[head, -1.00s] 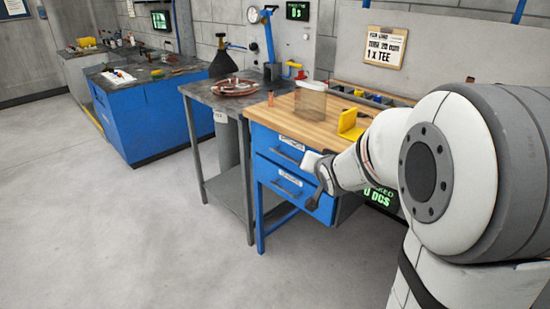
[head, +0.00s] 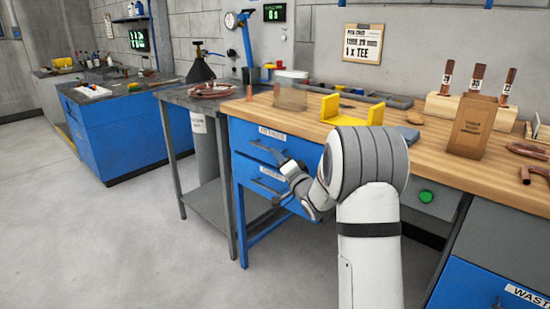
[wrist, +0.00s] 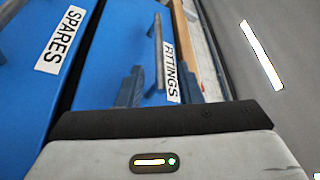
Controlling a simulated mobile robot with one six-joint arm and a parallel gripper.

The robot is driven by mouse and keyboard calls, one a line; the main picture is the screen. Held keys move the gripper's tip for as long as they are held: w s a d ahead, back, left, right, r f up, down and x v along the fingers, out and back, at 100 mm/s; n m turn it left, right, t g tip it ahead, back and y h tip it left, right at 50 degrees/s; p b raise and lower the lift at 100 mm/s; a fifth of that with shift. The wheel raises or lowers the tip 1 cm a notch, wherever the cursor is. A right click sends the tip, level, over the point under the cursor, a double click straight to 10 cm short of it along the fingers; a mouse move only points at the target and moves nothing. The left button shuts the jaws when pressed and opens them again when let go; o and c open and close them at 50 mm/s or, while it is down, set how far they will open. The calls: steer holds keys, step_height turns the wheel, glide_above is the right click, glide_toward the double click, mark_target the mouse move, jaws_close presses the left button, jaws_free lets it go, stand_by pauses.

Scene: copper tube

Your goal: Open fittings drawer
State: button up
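The fittings drawer (head: 252,142) is the upper blue drawer under the wooden bench top and looks shut in the head view. Its front, with the FITTINGS label (wrist: 171,72) and a grey bar handle (wrist: 159,45), fills the middle of the wrist view. My gripper (head: 283,161) is at the drawer fronts, close to the handle. In the wrist view its two fingers (wrist: 172,85) stand apart, one on each side of the handle's line. No grip on the handle shows. My wrist housing hides the lower part of the drawer front.
The spares drawer (head: 262,184) lies just below; its label (wrist: 60,38) also shows in the wrist view. The wooden bench top (head: 420,130) carries a yellow holder (head: 342,112) and a brown paper bag (head: 474,127). Grey floor (head: 120,235) is free to the left.

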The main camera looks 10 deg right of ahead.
steer(key=shift+x, duration=1.45)
steer(key=shift+c, duration=0.5)
jaws_close()
steer(key=shift+a, duration=0.1)
